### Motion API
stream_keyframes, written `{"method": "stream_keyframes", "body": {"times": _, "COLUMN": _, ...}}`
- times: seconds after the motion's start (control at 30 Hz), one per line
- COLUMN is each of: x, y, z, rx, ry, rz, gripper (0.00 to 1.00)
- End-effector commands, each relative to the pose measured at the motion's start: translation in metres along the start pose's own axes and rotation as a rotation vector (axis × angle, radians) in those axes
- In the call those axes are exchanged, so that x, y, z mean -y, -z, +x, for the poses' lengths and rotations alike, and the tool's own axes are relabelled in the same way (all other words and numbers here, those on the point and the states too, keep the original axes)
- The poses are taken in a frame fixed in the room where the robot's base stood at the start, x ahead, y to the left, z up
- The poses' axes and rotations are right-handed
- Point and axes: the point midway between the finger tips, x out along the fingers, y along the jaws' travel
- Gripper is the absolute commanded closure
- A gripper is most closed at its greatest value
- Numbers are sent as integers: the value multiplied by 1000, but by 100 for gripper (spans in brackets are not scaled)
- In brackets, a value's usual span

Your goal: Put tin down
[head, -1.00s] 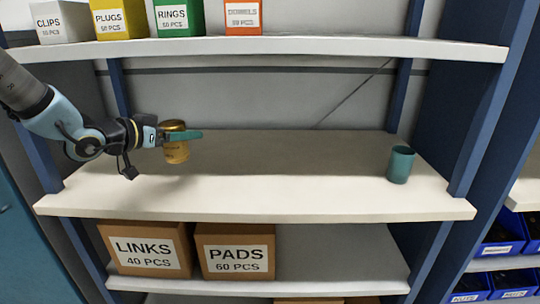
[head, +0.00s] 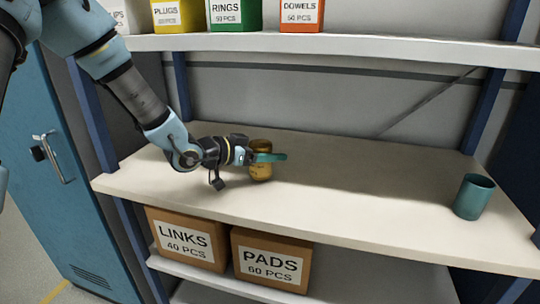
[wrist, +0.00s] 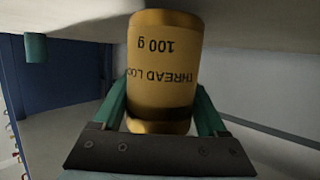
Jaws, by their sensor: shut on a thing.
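The tin (head: 261,172) is a small gold cylinder with dark label text. It is at the left part of the middle shelf (head: 340,210) in the head view. My gripper (head: 268,157) is shut on it, with teal fingers on either side. In the wrist view the tin (wrist: 164,75) appears upside down between the fingers (wrist: 160,105), reading "THREAD LOC…" and "100 g". The tin looks upright, at or very close to the shelf surface; I cannot tell whether it touches.
A teal cup (head: 473,197) stands at the right of the middle shelf. Between it and the tin the shelf is clear. The upper shelf (head: 350,48) holds labelled boxes. Boxes marked LINKS (head: 187,238) and PADS (head: 270,261) sit below. A blue locker (head: 75,165) stands at left.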

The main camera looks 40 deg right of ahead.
Motion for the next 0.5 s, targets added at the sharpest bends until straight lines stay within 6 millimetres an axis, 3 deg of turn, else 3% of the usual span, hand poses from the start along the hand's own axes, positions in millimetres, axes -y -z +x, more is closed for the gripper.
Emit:
{"method": "stream_keyframes", "body": {"times": 0.1, "x": -1, "y": -9, "z": 4, "rx": -1, "ry": -1, "rz": 0, "gripper": 93}}
{"method": "stream_keyframes", "body": {"times": 0.47, "x": 0, "y": -14, "z": 5, "rx": -1, "ry": 0, "rz": 1, "gripper": 93}}
{"method": "stream_keyframes", "body": {"times": 0.5, "x": 0, "y": -15, "z": 5, "rx": -1, "ry": 0, "rz": 1, "gripper": 24}}
